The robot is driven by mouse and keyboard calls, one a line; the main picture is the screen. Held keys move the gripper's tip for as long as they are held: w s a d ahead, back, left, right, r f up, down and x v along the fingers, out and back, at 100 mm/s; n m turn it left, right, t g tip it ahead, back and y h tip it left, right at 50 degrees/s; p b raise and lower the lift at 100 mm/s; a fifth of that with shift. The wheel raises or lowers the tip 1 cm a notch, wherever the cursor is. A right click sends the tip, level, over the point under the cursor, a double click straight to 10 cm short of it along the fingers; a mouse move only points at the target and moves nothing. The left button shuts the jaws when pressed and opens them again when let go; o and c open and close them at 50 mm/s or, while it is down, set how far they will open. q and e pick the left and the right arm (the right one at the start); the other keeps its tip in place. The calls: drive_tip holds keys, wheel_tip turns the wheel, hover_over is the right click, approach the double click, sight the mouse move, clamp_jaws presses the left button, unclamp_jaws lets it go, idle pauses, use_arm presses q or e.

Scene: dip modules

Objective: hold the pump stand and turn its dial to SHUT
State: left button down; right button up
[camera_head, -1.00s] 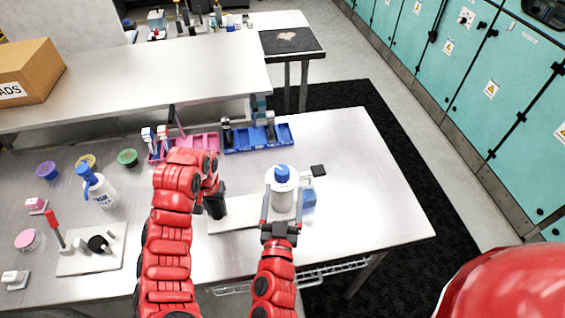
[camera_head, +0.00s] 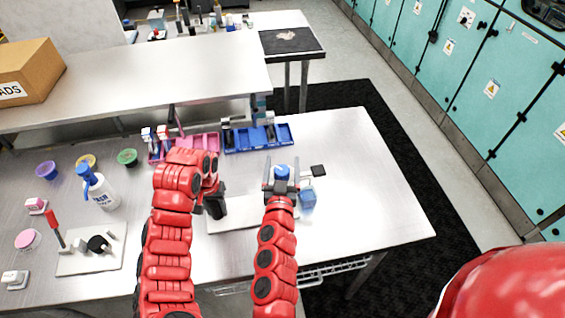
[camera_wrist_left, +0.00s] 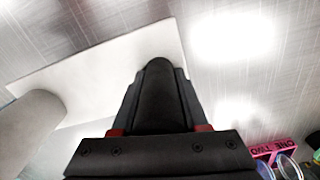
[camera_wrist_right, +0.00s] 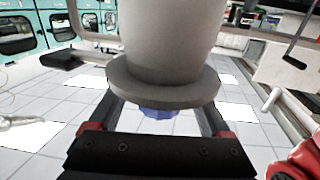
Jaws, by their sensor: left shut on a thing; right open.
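The pump stand has a white base plate (camera_head: 238,217), a black post (camera_head: 216,208) and a pale cylinder (camera_wrist_right: 168,45) with a blue dial (camera_head: 282,172) on top. My left gripper (camera_head: 213,190) is shut on the black post, which also shows between its fingers in the left wrist view (camera_wrist_left: 158,90). My right gripper (camera_head: 281,184) is open, with one finger on each side of the dial. In the right wrist view the dial (camera_wrist_right: 158,112) shows partly, behind the cylinder's wide rim. I cannot tell whether the fingers touch it. No dial marking is readable.
A blue block (camera_head: 308,197) stands right of the cylinder, below a black paddle (camera_head: 318,170). Blue trays (camera_head: 258,140) and a pink tray (camera_head: 203,142) lie behind. A white bottle (camera_head: 102,193) and another white plate (camera_head: 75,264) stand left. The table's right side is clear.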

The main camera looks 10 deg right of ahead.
drive_tip(key=shift+w, duration=0.3)
clamp_jaws()
idle(0.3)
